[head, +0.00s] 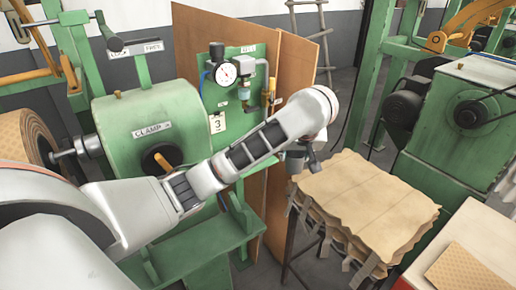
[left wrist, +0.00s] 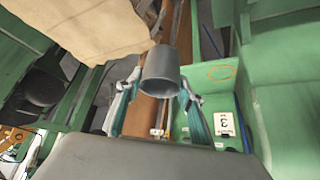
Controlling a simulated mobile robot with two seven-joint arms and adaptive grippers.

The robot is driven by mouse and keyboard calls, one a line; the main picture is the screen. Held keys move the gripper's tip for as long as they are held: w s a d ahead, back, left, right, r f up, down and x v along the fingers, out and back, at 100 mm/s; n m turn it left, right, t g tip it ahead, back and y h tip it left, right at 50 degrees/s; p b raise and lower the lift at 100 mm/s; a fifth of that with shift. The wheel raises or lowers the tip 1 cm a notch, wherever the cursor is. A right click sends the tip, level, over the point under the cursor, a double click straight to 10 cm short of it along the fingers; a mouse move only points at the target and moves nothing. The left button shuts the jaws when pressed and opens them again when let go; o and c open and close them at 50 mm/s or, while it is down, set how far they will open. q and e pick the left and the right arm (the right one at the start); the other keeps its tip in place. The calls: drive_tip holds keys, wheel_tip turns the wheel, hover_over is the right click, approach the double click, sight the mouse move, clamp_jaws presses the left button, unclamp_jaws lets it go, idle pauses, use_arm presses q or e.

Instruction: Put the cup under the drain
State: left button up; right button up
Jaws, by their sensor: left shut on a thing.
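The cup is a plain grey tapered vessel (left wrist: 160,72), between the fingers of my left gripper (left wrist: 158,102) in the left wrist view. The gripper is shut on it. In the head view the cup (head: 311,164) is a small dark grey shape below my wrist, partly hidden, in front of the paper stack. My left gripper (head: 297,154) hangs there, right of the green gauge panel (head: 205,105). A small bowl-shaped fitting (head: 244,92) and a brass-coloured part sit on that panel; I cannot tell which is the drain. My right gripper is not in view.
An orange ring (left wrist: 222,72) marks a green surface in the left wrist view. A stack of brown sheets (head: 365,200) stands at the right. The green clamp machine (head: 150,120) is at the left, with a green ledge (head: 205,245) below. A brown board (head: 290,70) stands behind the panel.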

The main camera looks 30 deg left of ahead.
use_arm(q)
drive_tip(key=w+a, duration=0.3)
drive_tip(key=a, duration=0.5)
drive_tip(key=w+a, duration=0.3)
drive_tip(key=a, duration=0.5)
drive_tip(key=f, duration=0.6)
drive_tip(key=shift+w+a+f, duration=0.25)
drive_tip(key=shift+a+f, duration=0.05)
drive_tip(key=shift+w+a+f, duration=0.15)
drive_tip(key=shift+f, duration=0.2)
drive_tip(key=shift+f, duration=0.15)
drive_tip(key=o, duration=1.1)
